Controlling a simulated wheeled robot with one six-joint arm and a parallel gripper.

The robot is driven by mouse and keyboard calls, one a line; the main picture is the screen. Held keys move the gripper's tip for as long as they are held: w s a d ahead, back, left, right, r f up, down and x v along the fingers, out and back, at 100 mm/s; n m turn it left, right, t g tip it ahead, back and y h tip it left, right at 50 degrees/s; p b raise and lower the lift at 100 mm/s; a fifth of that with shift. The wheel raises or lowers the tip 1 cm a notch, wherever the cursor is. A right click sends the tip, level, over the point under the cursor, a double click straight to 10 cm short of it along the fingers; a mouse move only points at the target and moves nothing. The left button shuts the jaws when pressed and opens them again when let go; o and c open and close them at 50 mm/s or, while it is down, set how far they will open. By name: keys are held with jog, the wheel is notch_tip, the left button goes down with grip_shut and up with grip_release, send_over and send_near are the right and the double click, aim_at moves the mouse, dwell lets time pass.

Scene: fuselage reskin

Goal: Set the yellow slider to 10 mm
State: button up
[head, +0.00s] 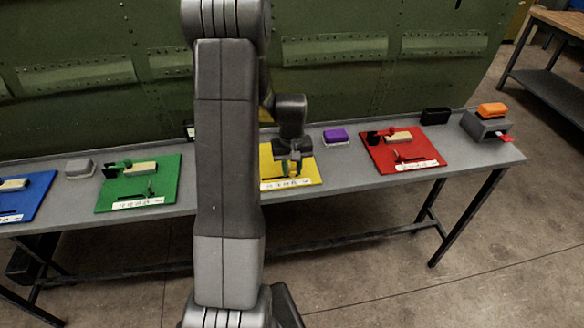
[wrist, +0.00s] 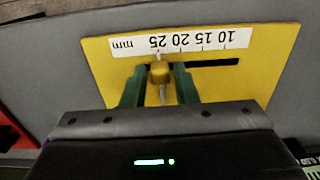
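The yellow board (head: 310,170) lies on the bench, partly hidden by my arm in the head view. In the wrist view the yellow board (wrist: 105,68) carries a white millimetre scale (wrist: 180,41), seen upside down, with 25 at left and 10 at right. The yellow slider knob (wrist: 159,72) sits below the scale, its pointer near the 25 mark. A dark slot (wrist: 215,63) runs to the right of it. My gripper (wrist: 160,83) has its green fingers on either side of the knob, with narrow gaps showing. In the head view my gripper (head: 294,166) is low over the board.
The grey bench (head: 345,184) also holds a green board (head: 165,177), a red board (head: 380,152), a blue board (head: 35,190) and a purple block (head: 335,135). The green fuselage panel (head: 400,85) rises behind. A grey box with an orange block (head: 492,109) stands at right.

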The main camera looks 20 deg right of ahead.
aim_at(267, 180)
grip_shut()
jog(key=a, duration=0.2)
jog(key=w+a+b, duration=0.1)
jog(key=a, duration=0.4)
jog(key=shift+w+a+b, duration=0.1)
jog(key=shift+w+b, duration=0.25)
jog(key=shift+w, duration=0.05)
jog(key=shift+c, duration=0.2)
grip_release()
jog(key=o, duration=0.4)
jog(key=shift+a, duration=0.2)
jog(key=shift+o, duration=0.2)
